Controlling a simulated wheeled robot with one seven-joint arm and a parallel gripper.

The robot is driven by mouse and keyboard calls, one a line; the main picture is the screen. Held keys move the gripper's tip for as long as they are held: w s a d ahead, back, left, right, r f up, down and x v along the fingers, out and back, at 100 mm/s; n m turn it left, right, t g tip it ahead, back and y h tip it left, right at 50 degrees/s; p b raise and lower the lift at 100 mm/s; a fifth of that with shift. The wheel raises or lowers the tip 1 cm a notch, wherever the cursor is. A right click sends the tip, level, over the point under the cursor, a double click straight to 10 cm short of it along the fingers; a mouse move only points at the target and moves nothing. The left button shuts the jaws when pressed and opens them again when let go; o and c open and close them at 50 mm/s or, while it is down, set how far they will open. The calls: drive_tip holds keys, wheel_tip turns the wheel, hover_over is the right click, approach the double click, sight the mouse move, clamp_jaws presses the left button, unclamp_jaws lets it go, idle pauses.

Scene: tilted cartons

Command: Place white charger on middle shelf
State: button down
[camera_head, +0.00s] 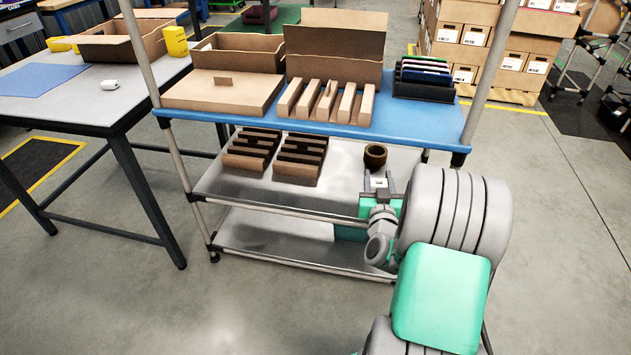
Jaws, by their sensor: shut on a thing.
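My gripper (378,182) is at the front right of the rack, at about the height of the middle shelf. It is shut on a small white thing, the white charger (379,184), of which only a little shows between the fingers. The middle shelf (335,180) is a grey metal sheet below the blue top shelf (230,120). The charger appears over or just in front of the middle shelf's right part; I cannot tell whether it touches the shelf.
A dark brown ring-shaped thing (375,155) sits on the middle shelf just behind my gripper. Slotted dark holders (300,157) stand on the shelf's left part. The shelf's centre is clear.

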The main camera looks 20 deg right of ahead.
drive_tip(key=s+d+f+m+g+h+b, duration=0.1)
drive_tip(key=s+d+f+m+h, duration=0.2)
drive_tip(key=d, duration=0.5)
drive_tip(key=shift+n+y, duration=0.4)
drive_tip(key=shift+n, duration=0.3)
drive_tip(key=w+d+f, duration=0.2)
drive_tip(key=w+f, duration=0.1)
drive_tip(key=w+d+f+b, duration=0.1)
drive_tip(key=w+d+f, duration=0.2)
drive_tip(key=w+f, duration=0.1)
drive_tip(key=w+d+f+b, duration=0.1)
drive_tip(key=w+d+f, duration=0.1)
drive_tip(key=w+f, duration=0.1)
drive_tip(key=shift+w+d+f, duration=0.15)
drive_tip(key=shift+d+f, duration=0.15)
drive_tip(key=shift+w+d+f+b, duration=0.15)
drive_tip(key=shift+f+b, duration=0.2)
drive_tip(key=shift+f, duration=0.55)
drive_tip(key=shift+w+f+b, duration=0.1)
drive_tip(key=shift+f+b, duration=0.25)
drive_tip(key=shift+f, duration=0.5)
drive_tip(key=shift+f, duration=0.2)
drive_tip(key=c, duration=0.8)
unclamp_jaws()
drive_tip(key=shift+r, duration=0.1)
